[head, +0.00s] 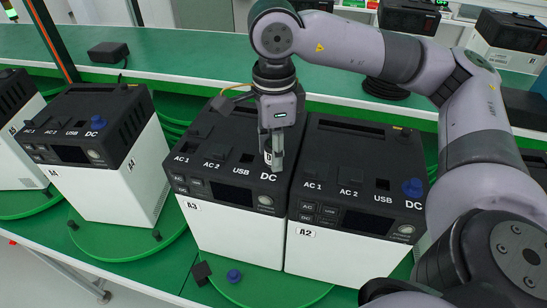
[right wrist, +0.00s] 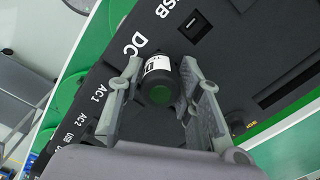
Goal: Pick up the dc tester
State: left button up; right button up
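The dc tester (head: 267,156) is a small dark cylinder with a white label. It stands upright at the DC socket on top of the unit marked A3 (head: 238,228). In the right wrist view the dc tester (right wrist: 160,83) shows a green end facing the camera. My right gripper (head: 272,160) points down over it. In the right wrist view the fingers of the right gripper (right wrist: 161,80) stand on both sides of the tester, with narrow gaps showing, so it looks open. My left gripper is not in view.
Unit A2 (head: 330,249) stands close to the right of A3, and unit A4 (head: 108,187) to the left. Both carry a blue plug at DC. A black box (head: 109,52) sits behind.

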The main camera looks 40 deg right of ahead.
grip_shut()
jog(key=shift+r, duration=0.2)
jog(key=shift+r, duration=0.25)
notch_tip(320, 180, up, 4)
jog(key=shift+w+r+b, duration=0.1)
jog(key=shift+b, duration=0.7)
notch_tip(320, 180, up, 15)
jog(key=p, duration=0.3)
